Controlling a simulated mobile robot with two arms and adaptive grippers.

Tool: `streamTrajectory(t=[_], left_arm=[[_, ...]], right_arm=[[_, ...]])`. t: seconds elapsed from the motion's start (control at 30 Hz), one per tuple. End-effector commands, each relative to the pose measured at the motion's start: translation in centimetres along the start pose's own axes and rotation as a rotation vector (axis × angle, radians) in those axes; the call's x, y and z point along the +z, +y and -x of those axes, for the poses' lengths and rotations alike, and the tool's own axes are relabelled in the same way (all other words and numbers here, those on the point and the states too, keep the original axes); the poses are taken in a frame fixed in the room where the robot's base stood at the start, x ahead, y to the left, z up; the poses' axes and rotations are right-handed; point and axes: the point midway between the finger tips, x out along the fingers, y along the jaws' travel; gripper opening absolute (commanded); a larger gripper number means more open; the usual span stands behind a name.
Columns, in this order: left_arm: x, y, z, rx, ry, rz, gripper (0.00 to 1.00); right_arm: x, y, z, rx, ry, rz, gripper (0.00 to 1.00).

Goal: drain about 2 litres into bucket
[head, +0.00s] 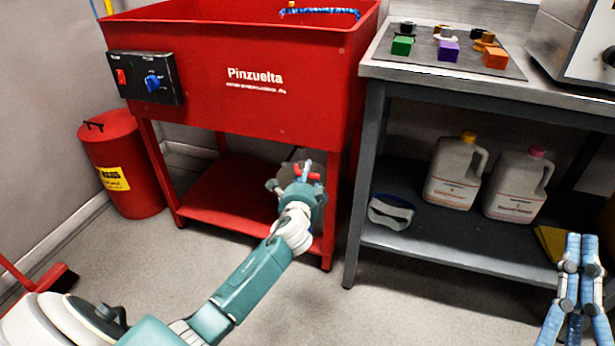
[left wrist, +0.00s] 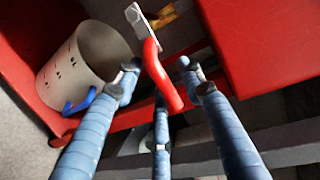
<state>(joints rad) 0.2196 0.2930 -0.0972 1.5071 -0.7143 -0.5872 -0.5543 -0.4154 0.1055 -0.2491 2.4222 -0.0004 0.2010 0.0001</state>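A red lever (left wrist: 160,75) on a pale metal strip shows in the left wrist view, beside a brass-coloured fitting (left wrist: 166,16). My left gripper (left wrist: 158,70) has its blue fingers spread around the lever; I see no clear grip on it. In the head view my left gripper (head: 305,172) is under the red Pinzuelta tank (head: 215,100), by its right front leg. A pale bucket (left wrist: 72,72) with dark marks and a blue handle stands left of the lever; I cannot make out a liquid level. My right gripper (head: 580,245) is at the lower right, its fingers close together, apart from everything.
A steel bench (head: 440,78) on the right carries coloured blocks on a dark mat. Its lower shelf (head: 415,237) holds two white jugs (head: 455,172). A red bin (head: 122,165) stands left of the tank's stand. The floor in front is mostly clear.

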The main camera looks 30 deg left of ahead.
Motion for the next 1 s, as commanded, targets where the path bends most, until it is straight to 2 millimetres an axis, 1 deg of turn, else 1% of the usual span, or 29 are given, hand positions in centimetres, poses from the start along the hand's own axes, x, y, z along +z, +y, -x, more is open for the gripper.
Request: streamTrajectory(t=[0.23, 0.37, 0.47, 0.7, 0.8, 0.9, 1.0], left_arm=[[0.0, 0.0, 0.2, 0.0, -0.001, -0.002, 0.39], [0.0, 0.1, 1.4, 0.0, 0.0, -0.002, 0.39], [0.0, 0.1, 3.2, 0.001, 0.001, -0.002, 0.39], [0.0, 0.1, 8.4, 0.001, 0.002, -0.001, 0.39], [0.0, 0.1, 10.1, 0.001, 0.0, 0.0, 0.39], [0.0, 0.1, 11.2, 0.001, 0.001, 0.0, 0.39], [0.0, 0.0, 11.8, 0.0, 0.0, 0.0, 0.39]], right_arm=[[-0.1, 0.0, 0.0, -0.001, 0.001, 0.0, 0.0], [-0.1, 0.0, 0.0, -0.001, 0.001, 0.0, 0.0], [0.0, 0.0, 0.0, -0.001, 0.001, 0.0, 0.0], [0.0, 0.0, 0.0, 0.0, 0.001, 0.0, 0.0], [0.0, 0.0, 0.0, 0.0, 0.001, 0.0, 0.0], [0.0, 0.0, 0.0, 0.0, 0.001, 0.0, 0.0], [0.0, 0.0, 0.0, 0.0, 0.001, 0.0, 0.0]])
